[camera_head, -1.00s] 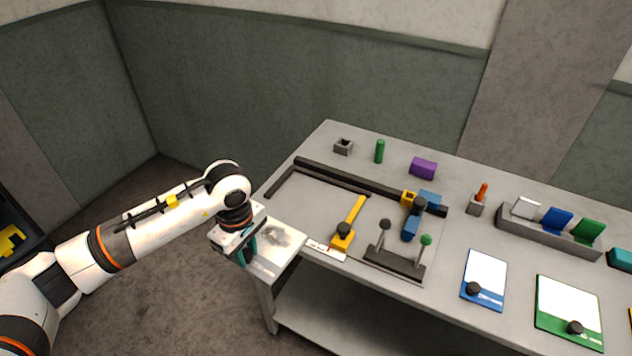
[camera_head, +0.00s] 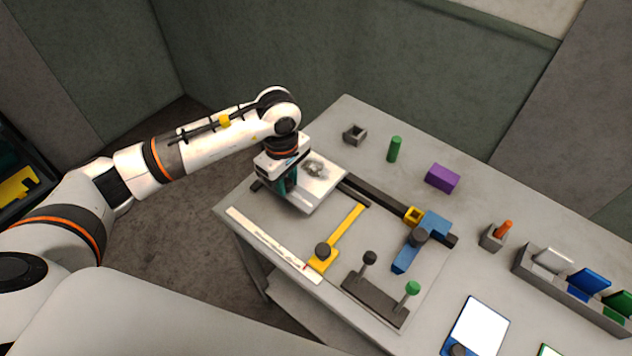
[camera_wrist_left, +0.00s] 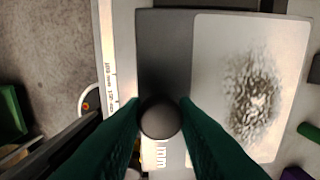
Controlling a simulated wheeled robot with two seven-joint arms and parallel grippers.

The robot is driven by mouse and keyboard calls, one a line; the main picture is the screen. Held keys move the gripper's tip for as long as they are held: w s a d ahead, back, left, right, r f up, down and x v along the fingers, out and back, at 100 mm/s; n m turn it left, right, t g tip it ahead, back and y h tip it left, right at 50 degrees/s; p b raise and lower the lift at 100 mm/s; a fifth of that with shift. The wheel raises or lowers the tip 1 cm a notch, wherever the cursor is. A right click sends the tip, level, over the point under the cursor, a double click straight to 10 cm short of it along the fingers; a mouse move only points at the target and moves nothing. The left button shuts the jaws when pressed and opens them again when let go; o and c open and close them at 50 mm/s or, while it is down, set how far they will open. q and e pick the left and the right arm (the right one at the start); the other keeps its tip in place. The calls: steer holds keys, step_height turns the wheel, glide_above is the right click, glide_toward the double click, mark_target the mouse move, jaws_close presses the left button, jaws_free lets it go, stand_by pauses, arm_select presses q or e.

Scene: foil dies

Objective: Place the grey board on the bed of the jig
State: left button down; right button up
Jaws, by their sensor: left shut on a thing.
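My left gripper (camera_head: 287,188) is shut on the dark round knob (camera_wrist_left: 160,118) of the grey board. The board (camera_head: 318,192) has a pale face with a dark speckled patch; in the left wrist view a dark grey strip (camera_wrist_left: 165,50) runs beside that face. It is over the upper-left part of the jig bed (camera_head: 305,225), covering the corner of the black rails. I cannot tell whether it touches the bed. The jig has a black rail (camera_head: 375,197), a yellow arm (camera_head: 345,232) with a black knob, and a blue clamp (camera_head: 425,238). My right gripper is out of view.
A white printed scale (camera_head: 270,243) lies along the bed's near-left edge. A dark block (camera_head: 375,300) with two knobbed posts stands in front. Behind are a small grey box (camera_head: 354,134), green cylinder (camera_head: 394,149) and purple block (camera_head: 442,178). A slotted rack (camera_head: 560,285) is at right.

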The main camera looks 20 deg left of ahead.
arm_select(q)
steer(key=shift+f, duration=0.1)
step_height(320, 180, down, 10)
steer(key=p, duration=0.3)
steer(key=shift+s+r, duration=0.15)
steer(key=shift+r, duration=0.1)
steer(key=c, duration=1.1)
jaws_free()
steer(key=shift+c, duration=0.2)
step_height(320, 180, up, 11)
steer(key=b, duration=0.3)
steer(key=shift+f+b, duration=0.1)
steer(key=shift+b, duration=0.3)
steer(key=shift+r, duration=0.65)
